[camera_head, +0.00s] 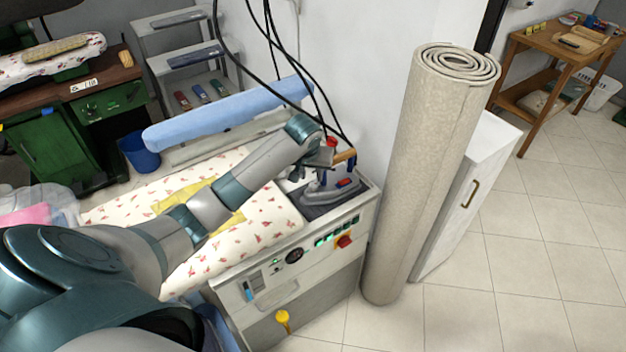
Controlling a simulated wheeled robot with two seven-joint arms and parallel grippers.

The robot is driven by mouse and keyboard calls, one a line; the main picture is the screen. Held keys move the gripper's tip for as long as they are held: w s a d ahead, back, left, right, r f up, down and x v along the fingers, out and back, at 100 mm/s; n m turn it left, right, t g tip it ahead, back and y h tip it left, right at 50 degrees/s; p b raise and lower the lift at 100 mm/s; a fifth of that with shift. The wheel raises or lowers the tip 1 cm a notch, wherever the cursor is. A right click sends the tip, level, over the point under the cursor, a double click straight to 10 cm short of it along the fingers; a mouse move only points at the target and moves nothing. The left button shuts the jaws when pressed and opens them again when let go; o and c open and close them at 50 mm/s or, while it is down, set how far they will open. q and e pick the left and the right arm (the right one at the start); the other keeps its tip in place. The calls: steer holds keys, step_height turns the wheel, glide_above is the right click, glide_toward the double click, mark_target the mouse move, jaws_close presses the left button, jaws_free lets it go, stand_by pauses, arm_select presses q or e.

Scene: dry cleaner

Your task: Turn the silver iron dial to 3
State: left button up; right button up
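The silver iron (322,194) rests on a dark pad (353,197) at the right end of the ironing table, with a tan handle and red and blue parts. My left arm reaches across the table from the lower left. My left gripper (322,168) is at the iron, over its left rear part, and overlaps it in the picture. Its fingers are small and dark here, so I cannot tell whether they are open or touching the iron. The dial and its setting are too small to make out. My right gripper is out of view.
The ironing table (262,305) has a floral cover with a yellow cloth (190,190) on it. A rolled carpet (425,165) stands upright close to its right. Black cables (292,62) hang above the iron. A padded blue arm (225,115) lies behind. Tiled floor at right is clear.

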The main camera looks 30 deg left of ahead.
mark_target(313, 184)
arm_select(q)
steer(key=shift+p+x, duration=0.8)
steer(key=shift+x, duration=3)
steer(key=shift+w, duration=0.1)
steer(key=shift+c, duration=0.5)
steer(key=c, duration=0.6)
